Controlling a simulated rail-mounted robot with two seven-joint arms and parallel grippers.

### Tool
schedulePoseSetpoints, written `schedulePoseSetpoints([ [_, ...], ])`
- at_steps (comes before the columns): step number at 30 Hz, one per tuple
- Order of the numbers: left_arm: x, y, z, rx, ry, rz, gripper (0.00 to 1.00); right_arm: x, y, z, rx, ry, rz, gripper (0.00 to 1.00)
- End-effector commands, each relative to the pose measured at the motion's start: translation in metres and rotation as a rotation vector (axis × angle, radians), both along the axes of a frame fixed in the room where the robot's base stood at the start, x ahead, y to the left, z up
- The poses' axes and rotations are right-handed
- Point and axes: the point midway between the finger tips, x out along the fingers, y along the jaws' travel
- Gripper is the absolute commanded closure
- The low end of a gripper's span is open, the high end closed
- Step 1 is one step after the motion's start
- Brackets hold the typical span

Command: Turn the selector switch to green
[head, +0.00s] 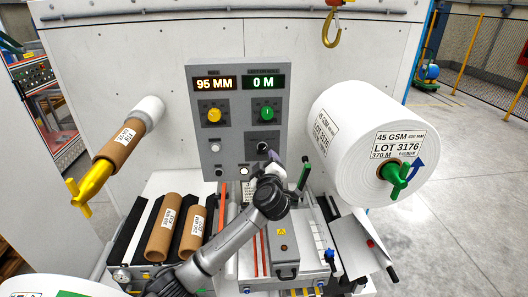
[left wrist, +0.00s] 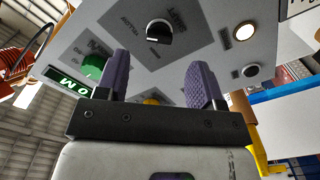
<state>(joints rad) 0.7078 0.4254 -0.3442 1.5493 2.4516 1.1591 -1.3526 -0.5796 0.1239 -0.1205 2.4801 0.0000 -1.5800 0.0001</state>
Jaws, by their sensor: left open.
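The selector switch (head: 263,147) is a black knob on a dark square plate, low on the right of the grey control panel (head: 283,110). In the left wrist view the selector switch (left wrist: 159,32) shows a pale mark on its face. A label beside it there seems to read YELLOW; the other lettering is hard to read. My left gripper (head: 268,165) is just below and in front of the switch, partly hiding the panel. In the left wrist view my left gripper (left wrist: 160,78) has its purple fingers wide apart with nothing between them, short of the knob.
A yellow knob (head: 214,115) and a green knob (head: 267,112) sit above, under lit displays. A white roll (head: 345,140) stands out at the right; a cardboard core (head: 128,139) is at the left. Brown tubes (head: 164,228) lie below. A yellow hook (head: 331,30) hangs above.

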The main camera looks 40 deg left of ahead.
Motion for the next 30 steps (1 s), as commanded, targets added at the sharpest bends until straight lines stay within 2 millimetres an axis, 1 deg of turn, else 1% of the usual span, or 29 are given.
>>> schedulePoseSetpoints([
  [1, 0.007, 0.008, 0.001, 0.0, 0.001, 0.004, 0.38, 0.0, 0.0, 0.002, 0.0, 0.001, 0.0, 0.57],
  [6, 0.026, 0.025, 0.001, 0.0, 0.001, 0.002, 0.38, 0.0, 0.0, 0.004, 0.0, 0.001, 0.0, 0.57],
  [12, 0.04, 0.036, 0.001, -0.001, -0.001, 0.0, 0.38, 0.0, 0.0, 0.005, 0.0, 0.001, -0.001, 0.57],
  [18, 0.045, 0.042, 0.0, -0.001, -0.001, 0.0, 0.38, 0.0, 0.001, 0.005, 0.003, 0.001, -0.002, 0.57],
  [27, 0.046, 0.043, 0.0, -0.001, -0.002, -0.001, 0.38, 0.0, 0.002, 0.006, 0.007, 0.001, -0.005, 0.57],
  [28, 0.046, 0.043, 0.0, -0.001, -0.002, -0.001, 0.39, 0.0, 0.002, 0.005, 0.007, 0.001, -0.005, 0.57],
  [30, 0.046, 0.042, 0.0, -0.001, -0.002, -0.001, 0.46, 0.0, 0.002, 0.005, 0.007, 0.001, -0.005, 0.57],
])
